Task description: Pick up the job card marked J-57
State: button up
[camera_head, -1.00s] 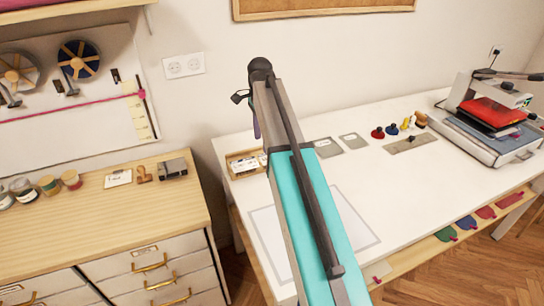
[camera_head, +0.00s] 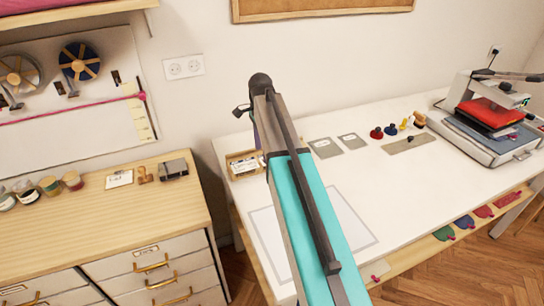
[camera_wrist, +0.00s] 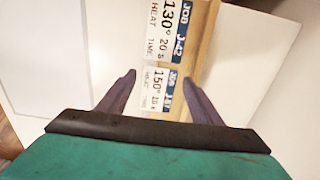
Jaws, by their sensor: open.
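In the wrist view a wooden card tray (camera_wrist: 206,40) holds two white cards with blue ends. The farther card (camera_wrist: 168,28) reads 130°, 20 s, and its job number looks like J-42. My gripper (camera_wrist: 158,79) is open, with one purple finger on either side of the nearer card, nothing held. I cannot tell its height above the card. In the head view the tray (camera_head: 232,158) sits at the white table's left end, partly hidden by my arm.
On the white table (camera_head: 410,185) lie two grey plates (camera_head: 325,148), several small coloured stamps (camera_head: 391,130) and a heat press (camera_head: 490,120) at right. A wooden cabinet (camera_head: 120,215) stands left, with a white card (camera_head: 119,179) on top. A pale outlined sheet lies beneath my arm.

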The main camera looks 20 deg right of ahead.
jog(key=shift+f, duration=1.15)
jog(key=c, duration=0.8)
